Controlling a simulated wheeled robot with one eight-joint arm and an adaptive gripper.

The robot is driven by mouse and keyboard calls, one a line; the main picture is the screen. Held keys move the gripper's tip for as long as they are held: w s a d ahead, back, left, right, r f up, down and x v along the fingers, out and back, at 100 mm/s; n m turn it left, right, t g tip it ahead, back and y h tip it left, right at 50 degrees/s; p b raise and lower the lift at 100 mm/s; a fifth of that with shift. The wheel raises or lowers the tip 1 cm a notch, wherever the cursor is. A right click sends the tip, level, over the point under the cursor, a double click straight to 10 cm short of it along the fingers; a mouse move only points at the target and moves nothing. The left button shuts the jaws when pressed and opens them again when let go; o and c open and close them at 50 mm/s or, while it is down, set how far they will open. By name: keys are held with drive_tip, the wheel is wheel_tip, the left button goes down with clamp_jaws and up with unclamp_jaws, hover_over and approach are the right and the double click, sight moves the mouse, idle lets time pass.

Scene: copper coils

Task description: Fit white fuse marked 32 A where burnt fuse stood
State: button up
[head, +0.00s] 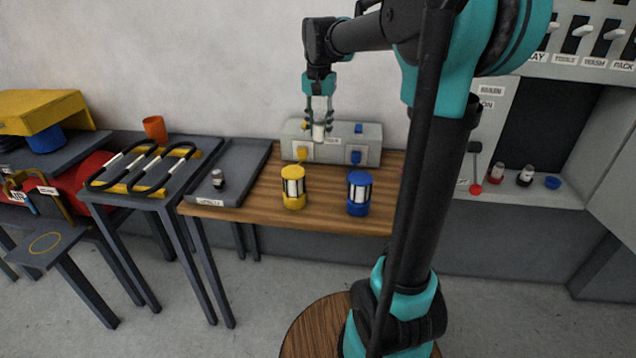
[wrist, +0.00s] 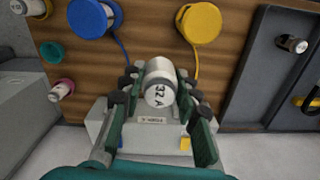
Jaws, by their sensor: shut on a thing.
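My gripper (head: 320,106) is shut on the white fuse (head: 318,132) and holds it upright over the grey box (head: 362,135) on the wooden table. In the wrist view the fuse's end (wrist: 159,94) reads 32 A, between the two fingers (wrist: 160,88). The held fuse and fingers hide part of the box top, so I cannot see a socket there or tell whether the fuse touches it.
A yellow lantern-like unit (head: 293,188) and a blue one (head: 359,194) stand in front of the box, with cords. Black coils (head: 145,166) lie on the left bench. Small parts, one a blue cap (head: 552,182), stand on the right shelf. My arm hides the table's right end.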

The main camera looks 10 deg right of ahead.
wheel_tip(320, 180, down, 20)
drive_tip(key=shift+r, duration=0.25)
idle(0.4)
drive_tip(key=o, duration=1.1)
drive_tip(key=shift+f, duration=0.1)
drive_tip(key=shift+o, duration=0.2)
